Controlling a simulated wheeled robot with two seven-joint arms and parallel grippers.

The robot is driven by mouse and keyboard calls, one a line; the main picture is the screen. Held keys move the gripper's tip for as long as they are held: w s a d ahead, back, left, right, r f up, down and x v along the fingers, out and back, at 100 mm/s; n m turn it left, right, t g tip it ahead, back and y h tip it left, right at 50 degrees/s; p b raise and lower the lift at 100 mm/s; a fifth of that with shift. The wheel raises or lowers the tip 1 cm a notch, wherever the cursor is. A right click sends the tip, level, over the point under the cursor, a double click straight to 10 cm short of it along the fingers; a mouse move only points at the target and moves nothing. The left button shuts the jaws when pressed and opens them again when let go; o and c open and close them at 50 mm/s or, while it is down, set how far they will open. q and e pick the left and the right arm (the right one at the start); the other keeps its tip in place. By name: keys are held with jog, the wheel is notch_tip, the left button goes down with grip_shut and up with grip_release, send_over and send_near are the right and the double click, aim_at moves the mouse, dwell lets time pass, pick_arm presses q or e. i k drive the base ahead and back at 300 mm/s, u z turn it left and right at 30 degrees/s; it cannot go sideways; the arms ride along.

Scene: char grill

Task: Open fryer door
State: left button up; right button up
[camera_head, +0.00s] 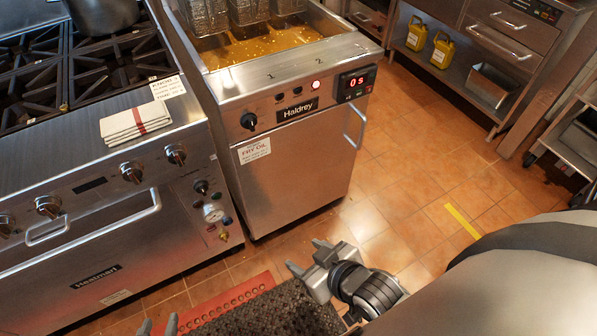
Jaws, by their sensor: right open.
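The fryer (290,85) stands in the middle, with "Haldrey" on its front panel. Its steel door (300,170) is flush with the front and looks closed. The vertical bar handle (361,128) is at the door's upper right. My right gripper (306,256) is open and empty, below and in front of the door, apart from the handle. Only the fingertips of my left gripper (158,326) show at the bottom edge. They are apart with nothing seen between them, further from the fryer; the rest is out of frame.
A range (100,215) with burners and a folded towel (135,121) stands left of the fryer. Oil and baskets (205,15) are in the fryer top. A dark mat (265,312) lies in front. Tiled floor (430,170) is clear to the right, before a shelf unit (462,72).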

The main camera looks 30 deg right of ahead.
aim_at(287, 172)
jog(key=u, duration=0.7)
jog(key=k, duration=0.95)
jog(key=z, duration=1.3)
jog(key=i, duration=1.55)
